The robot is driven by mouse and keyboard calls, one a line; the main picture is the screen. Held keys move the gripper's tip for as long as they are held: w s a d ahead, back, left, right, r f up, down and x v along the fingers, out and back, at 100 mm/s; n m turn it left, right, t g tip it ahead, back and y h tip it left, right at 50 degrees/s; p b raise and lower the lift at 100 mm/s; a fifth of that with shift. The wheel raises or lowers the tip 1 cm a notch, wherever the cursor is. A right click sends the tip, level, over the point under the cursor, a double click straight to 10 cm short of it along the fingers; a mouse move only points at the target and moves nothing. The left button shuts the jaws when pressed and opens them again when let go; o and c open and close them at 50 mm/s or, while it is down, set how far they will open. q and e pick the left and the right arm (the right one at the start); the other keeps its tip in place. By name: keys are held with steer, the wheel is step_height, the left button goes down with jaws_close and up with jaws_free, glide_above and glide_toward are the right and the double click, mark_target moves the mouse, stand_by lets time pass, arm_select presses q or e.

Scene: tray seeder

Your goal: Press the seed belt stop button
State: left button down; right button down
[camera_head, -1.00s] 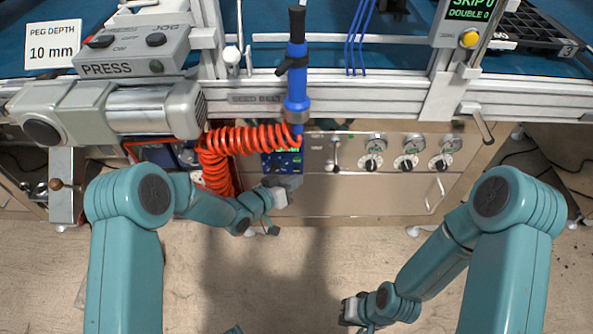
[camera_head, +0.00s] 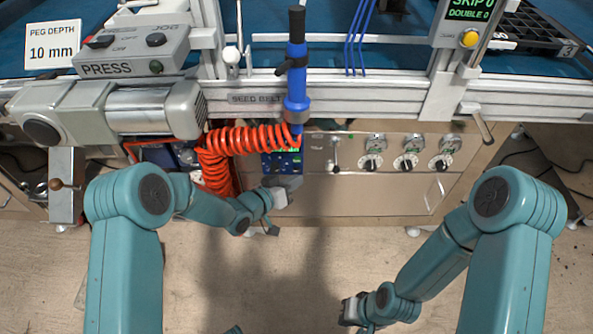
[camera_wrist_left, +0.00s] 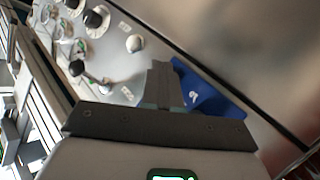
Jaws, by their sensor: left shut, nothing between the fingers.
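A metal label reading "SEED BE…" (camera_head: 255,99) is on the rail, partly hidden by the blue hand tool. Below it, a small blue control unit (camera_head: 283,162) with a green display is on the steel cabinet front. It also shows in the left wrist view as a blue box (camera_wrist_left: 211,96) just beyond the fingers. I cannot make out which part is the stop button. My left gripper (camera_head: 291,184) is shut and empty, close in front of the blue unit; contact cannot be told. My right gripper (camera_head: 350,309) hangs low over the floor, its fingers unclear.
A coiled orange hose (camera_head: 225,150) runs left of the blue unit up to the blue hand tool (camera_head: 297,75). Several gauges with black knobs (camera_head: 409,162) line the cabinet's right. A grey press box (camera_head: 135,50) stands upper left. The floor (camera_head: 280,280) in front is clear.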

stand_by(0.4)
arm_select(q)
steer(key=shift+w+b, duration=0.35)
steer(key=shift+w, duration=0.1)
stand_by(0.4)
steer(key=shift+s, duration=0.45)
steer(key=s, duration=0.6)
stand_by(0.9)
